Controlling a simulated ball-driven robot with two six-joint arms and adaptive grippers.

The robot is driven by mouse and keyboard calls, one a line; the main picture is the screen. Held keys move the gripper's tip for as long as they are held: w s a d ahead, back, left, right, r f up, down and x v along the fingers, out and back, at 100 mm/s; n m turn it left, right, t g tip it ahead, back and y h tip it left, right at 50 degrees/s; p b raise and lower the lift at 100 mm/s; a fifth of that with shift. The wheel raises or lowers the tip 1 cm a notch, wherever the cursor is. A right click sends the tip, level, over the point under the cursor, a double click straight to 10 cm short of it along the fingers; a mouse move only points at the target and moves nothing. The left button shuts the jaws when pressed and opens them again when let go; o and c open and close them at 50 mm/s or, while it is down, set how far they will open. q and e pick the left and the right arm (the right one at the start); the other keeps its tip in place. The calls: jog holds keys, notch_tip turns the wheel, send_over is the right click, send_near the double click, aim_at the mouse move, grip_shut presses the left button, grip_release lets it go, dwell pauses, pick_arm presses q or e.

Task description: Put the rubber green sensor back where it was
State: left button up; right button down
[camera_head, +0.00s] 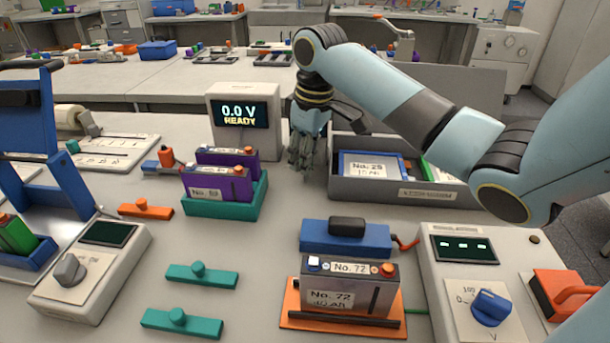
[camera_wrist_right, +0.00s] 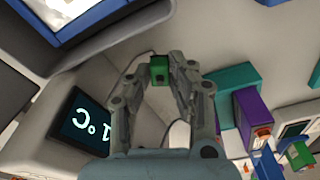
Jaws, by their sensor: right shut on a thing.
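My right gripper (camera_head: 305,158) hangs fingers down between the white display box (camera_head: 242,147) and the grey bin (camera_head: 400,190), in the head view. In the right wrist view its two fingertips (camera_wrist_right: 161,70) are closed on the small green sensor (camera_wrist_right: 159,70), which is a dark-topped green block. In the head view the sensor is hidden by the fingers. I cannot tell whether it touches the table. A thin pale cable (camera_wrist_right: 172,130) curves behind the fingers in the right wrist view. My left gripper is not in view.
The teal tray (camera_head: 225,208) with purple batteries stands left of the gripper. Teal bars (camera_head: 202,275) lie at front left. Table below the gripper is clear.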

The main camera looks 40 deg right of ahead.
aim_at(305, 187)
jog(key=shift+f, duration=2.05)
jog(key=shift+f, duration=0.1)
jog(key=c, duration=1.2)
grip_release()
jog(key=r, duration=0.4)
jog(key=s+r, duration=0.1)
jog(key=r, duration=0.7)
jog(key=shift+s+d+r, duration=0.1)
jog(key=shift+s+d, duration=0.05)
jog(key=shift+d, duration=0.05)
